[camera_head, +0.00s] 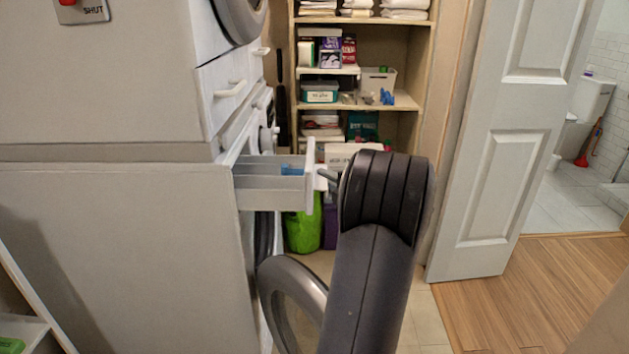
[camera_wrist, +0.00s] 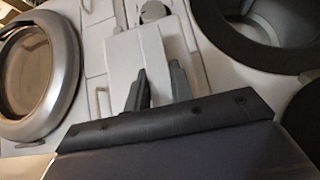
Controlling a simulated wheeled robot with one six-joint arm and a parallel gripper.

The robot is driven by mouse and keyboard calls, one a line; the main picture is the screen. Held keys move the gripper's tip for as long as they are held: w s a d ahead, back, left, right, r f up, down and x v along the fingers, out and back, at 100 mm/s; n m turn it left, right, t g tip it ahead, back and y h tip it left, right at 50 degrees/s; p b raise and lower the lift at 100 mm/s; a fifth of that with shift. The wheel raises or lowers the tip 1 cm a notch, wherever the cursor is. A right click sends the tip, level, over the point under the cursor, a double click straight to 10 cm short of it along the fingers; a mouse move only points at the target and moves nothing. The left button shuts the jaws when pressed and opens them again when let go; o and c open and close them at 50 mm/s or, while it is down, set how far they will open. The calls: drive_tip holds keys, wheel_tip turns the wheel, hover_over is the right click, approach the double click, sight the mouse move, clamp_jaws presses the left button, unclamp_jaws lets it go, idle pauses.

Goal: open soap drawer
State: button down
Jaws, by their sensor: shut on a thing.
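The soap drawer (camera_head: 270,190) is pulled out from the front of the lower white machine. Its inner compartments show from above, with a blue part (camera_head: 291,170) inside. My gripper (camera_head: 326,177) is at the drawer's white front panel (camera_head: 310,178), and my dark arm hides part of it in the head view. In the wrist view, the two dark fingers of my gripper (camera_wrist: 160,84) are close together against the pale drawer front (camera_wrist: 147,58). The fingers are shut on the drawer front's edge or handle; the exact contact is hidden.
The round washer door (camera_head: 290,300) hangs open below the drawer, close to my arm. Shelves (camera_head: 400,104) with boxes and towels stand behind. A green bag (camera_head: 303,230) is on the floor. A white door (camera_head: 505,150) stands open at right, with clear wooden floor (camera_head: 530,290) beside it.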

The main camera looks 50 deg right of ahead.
drive_tip(key=shift+s+f, duration=0.1)
drive_tip(key=shift+f, duration=0.35)
drive_tip(key=c, duration=1.5)
unclamp_jaws()
drive_tip(key=shift+o, duration=0.9)
drive_tip(key=shift+r, duration=0.2)
drive_tip(key=s, duration=1)
drive_tip(key=shift+s+a+p, duration=0.35)
drive_tip(key=shift+s+a, duration=0.05)
drive_tip(key=shift+w, duration=0.1)
drive_tip(key=w, duration=1.1)
drive_tip(key=shift+d+r+b, duration=0.15)
drive_tip(key=shift+d+b, duration=0.15)
drive_tip(key=shift+d, duration=0.05)
